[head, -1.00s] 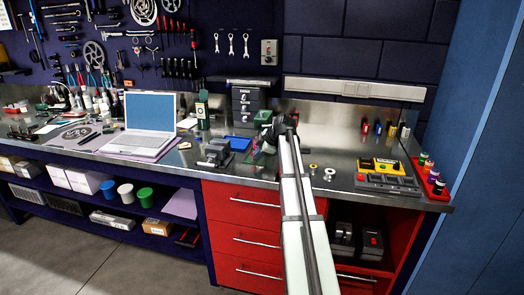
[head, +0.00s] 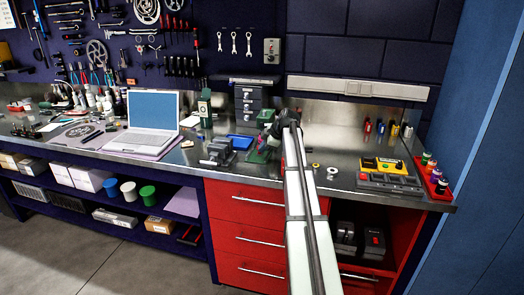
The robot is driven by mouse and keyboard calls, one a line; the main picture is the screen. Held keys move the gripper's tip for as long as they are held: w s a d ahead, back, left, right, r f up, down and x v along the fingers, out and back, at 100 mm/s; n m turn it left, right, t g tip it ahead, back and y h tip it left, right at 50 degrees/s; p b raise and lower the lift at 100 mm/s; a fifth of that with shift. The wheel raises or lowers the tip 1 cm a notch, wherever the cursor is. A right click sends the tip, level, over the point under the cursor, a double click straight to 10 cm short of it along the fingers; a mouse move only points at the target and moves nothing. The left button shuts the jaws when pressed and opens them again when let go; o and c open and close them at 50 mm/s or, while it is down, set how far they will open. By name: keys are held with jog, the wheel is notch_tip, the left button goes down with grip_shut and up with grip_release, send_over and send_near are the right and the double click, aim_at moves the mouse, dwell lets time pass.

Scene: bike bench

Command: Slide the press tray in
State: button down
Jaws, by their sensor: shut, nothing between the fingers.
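A dark grey vise-like tool (head: 219,152) stands just left of the green device. A laptop (head: 150,120) is left. The right bench middle is mostly clear.

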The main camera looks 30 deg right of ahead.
jog(key=shift+w+d, duration=0.15)
jog(key=shift+d, duration=0.05)
jog(key=shift+d+r, duration=0.1)
jog(key=shift+r, duration=0.1)
jog(key=v, duration=0.9)
jog(key=shift+s+a+r, duration=0.2)
jog(key=shift+s, duration=0.25)
